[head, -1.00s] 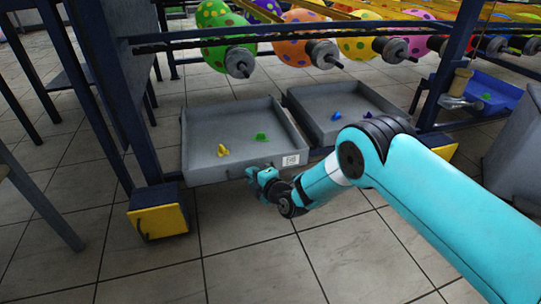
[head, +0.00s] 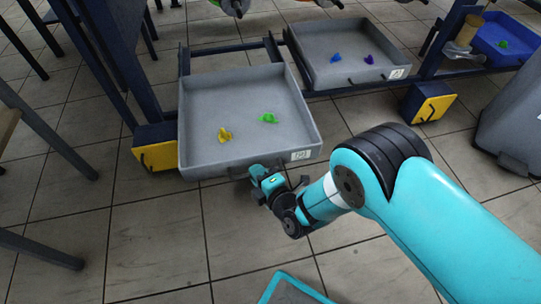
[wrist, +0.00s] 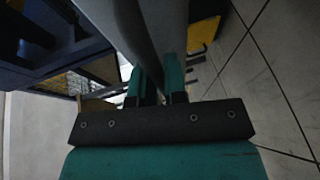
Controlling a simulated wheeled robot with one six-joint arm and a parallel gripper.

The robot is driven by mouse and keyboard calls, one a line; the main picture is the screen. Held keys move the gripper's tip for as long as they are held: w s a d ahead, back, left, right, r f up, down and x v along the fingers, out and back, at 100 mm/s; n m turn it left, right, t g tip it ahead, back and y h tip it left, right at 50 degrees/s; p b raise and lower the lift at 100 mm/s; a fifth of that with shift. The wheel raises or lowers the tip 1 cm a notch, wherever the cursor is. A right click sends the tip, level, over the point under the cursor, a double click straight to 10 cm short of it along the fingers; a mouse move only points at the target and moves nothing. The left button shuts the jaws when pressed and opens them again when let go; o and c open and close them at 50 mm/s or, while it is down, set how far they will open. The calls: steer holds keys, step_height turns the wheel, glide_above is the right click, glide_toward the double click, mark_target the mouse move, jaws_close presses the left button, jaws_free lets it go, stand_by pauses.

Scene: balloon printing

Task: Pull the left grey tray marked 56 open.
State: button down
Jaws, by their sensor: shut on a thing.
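The left grey tray (head: 215,98) juts out from the frame toward me, clearly farther out than the right tray. A yellow piece (head: 225,134) and a green piece (head: 268,118) lie in it. A white label (head: 301,155) is on its front; its number is too small to read. My gripper (head: 258,176) is at the tray's front face and shut on the tray's handle, which is mostly hidden by the fingers. In the wrist view, the teal fingers (wrist: 159,85) are close together beneath the grey tray wall (wrist: 155,25).
The right grey tray (head: 330,75) holds a blue and a purple piece. Yellow-faced blocks stand at the left (head: 159,155) and right (head: 432,108) posts. A grey bin (head: 510,125) stands at the far right.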

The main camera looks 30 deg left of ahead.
steer(key=shift+s+d, duration=0.1)
steer(key=shift+d, duration=0.2)
steer(key=c, duration=1.2)
jaws_free()
steer(key=shift+s, duration=0.1)
steer(key=p+v, duration=1.7)
steer(key=p, duration=0.4)
steer(key=shift+r, duration=0.15)
steer(key=shift+s+d, duration=0.1)
